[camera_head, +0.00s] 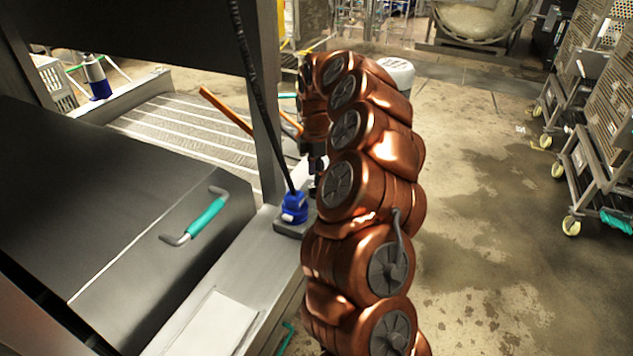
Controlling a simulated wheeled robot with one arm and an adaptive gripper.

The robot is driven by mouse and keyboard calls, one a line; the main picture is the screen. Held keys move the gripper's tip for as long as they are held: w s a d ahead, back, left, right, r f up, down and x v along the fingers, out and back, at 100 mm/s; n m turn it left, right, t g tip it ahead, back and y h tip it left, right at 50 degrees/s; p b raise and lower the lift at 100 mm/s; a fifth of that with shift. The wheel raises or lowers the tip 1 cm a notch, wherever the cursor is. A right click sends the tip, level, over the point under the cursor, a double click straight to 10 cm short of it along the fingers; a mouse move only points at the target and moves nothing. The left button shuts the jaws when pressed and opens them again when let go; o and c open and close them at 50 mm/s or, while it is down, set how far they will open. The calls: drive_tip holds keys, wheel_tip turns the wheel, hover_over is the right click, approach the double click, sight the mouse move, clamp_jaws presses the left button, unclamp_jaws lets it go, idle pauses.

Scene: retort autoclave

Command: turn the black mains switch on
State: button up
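My copper-coloured arm rises through the middle of the view and bends over at the top. My gripper (316,172) is the small dark part pointing down behind the arm's left edge. It is just above and right of a blue plug connector (294,208) on a dark box. A black cable runs down into this connector. I cannot make out the black mains switch clearly; it may be hidden behind my arm or gripper. The gripper's fingers are too small and covered to show whether they are open or touching anything.
A metal post (262,100) stands left of the gripper. A dark cabinet with a teal-grip handle (205,215) fills the lower left. An orange bar (228,112) slants behind the post. Wheeled metal racks (605,120) stand at the right. The floor between is clear.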

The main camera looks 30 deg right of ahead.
sight(316, 190)
drive_tip(key=shift+f+p, duration=0.3)
drive_tip(key=shift+f, duration=1.7)
drive_tip(key=shift+c, duration=0.2)
clamp_jaws()
